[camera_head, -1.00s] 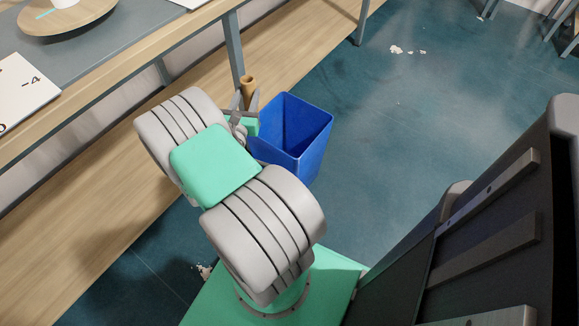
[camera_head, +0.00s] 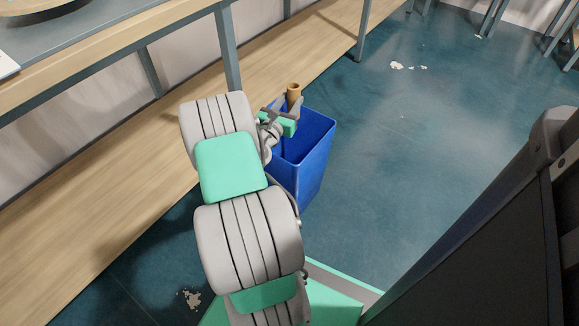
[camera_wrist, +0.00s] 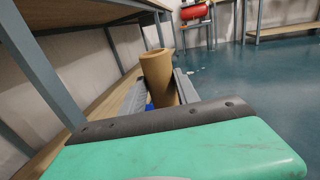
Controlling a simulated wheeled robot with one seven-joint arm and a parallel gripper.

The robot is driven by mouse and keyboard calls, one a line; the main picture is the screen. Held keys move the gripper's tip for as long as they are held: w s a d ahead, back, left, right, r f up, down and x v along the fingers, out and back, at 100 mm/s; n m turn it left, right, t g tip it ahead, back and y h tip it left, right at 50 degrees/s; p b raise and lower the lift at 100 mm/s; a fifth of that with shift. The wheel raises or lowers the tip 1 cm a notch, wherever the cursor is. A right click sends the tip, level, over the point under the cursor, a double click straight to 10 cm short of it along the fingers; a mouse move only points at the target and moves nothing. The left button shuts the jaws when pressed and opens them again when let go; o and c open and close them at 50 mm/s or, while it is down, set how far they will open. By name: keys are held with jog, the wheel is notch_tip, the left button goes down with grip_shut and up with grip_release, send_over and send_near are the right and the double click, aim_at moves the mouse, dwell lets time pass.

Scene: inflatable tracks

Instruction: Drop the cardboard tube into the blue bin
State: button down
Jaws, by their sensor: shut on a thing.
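The brown cardboard tube (camera_head: 293,91) stands roughly upright in my gripper (camera_head: 287,107), which is shut on it. In the wrist view the tube (camera_wrist: 158,76) shows its open top end between the two grey fingers (camera_wrist: 160,92). The blue bin (camera_head: 312,163) stands on the floor, open at the top. In the head view the gripper and tube appear over the bin's left and back part. The tube's lower end is hidden, so its height above the rim cannot be told. Only a small patch of blue shows beside the tube in the wrist view.
A workbench with a wooden lower shelf (camera_head: 106,206) and grey legs (camera_head: 228,48) runs along the left, close to my arm and the bin. White scraps (camera_head: 397,66) lie on the floor farther back. The blue-green floor (camera_head: 400,150) right of the bin is clear.

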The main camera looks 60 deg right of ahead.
notch_tip(320, 180, down, 5)
jog(key=b, duration=0.4)
jog(key=shift+b, duration=0.3)
jog(key=c, duration=0.8)
grip_release()
jog(key=a+p, duration=0.1)
jog(key=a, duration=0.4)
jog(key=a+p, duration=0.1)
jog(key=a, duration=0.2)
jog(key=shift+s+p, duration=0.25)
jog(key=shift+p, duration=0.05)
